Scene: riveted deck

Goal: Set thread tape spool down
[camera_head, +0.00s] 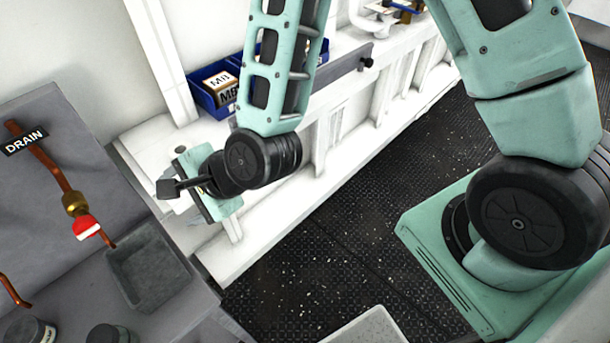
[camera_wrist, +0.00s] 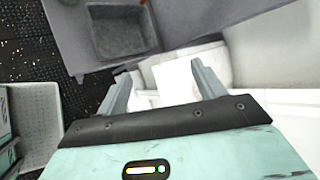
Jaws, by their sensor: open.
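My gripper (camera_wrist: 160,76) is open in the wrist view, its two grey fingers spread apart. A plain white patch (camera_wrist: 175,78) shows between and beyond the fingers. I cannot tell whether it is the thread tape spool or part of the white bench. In the head view my gripper is at the left, over the end of the white bench (camera_head: 245,250), with its fingers mostly hidden behind its own body. I cannot make out the thread tape spool for certain in either view.
A grey basin (camera_head: 147,264) sits left of my gripper, below a copper drain pipe with a red-handled valve (camera_head: 86,228). A blue bin (camera_head: 207,88) holding a labelled box (camera_head: 222,86) stands behind. Dark floor (camera_head: 350,210) is open to the right.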

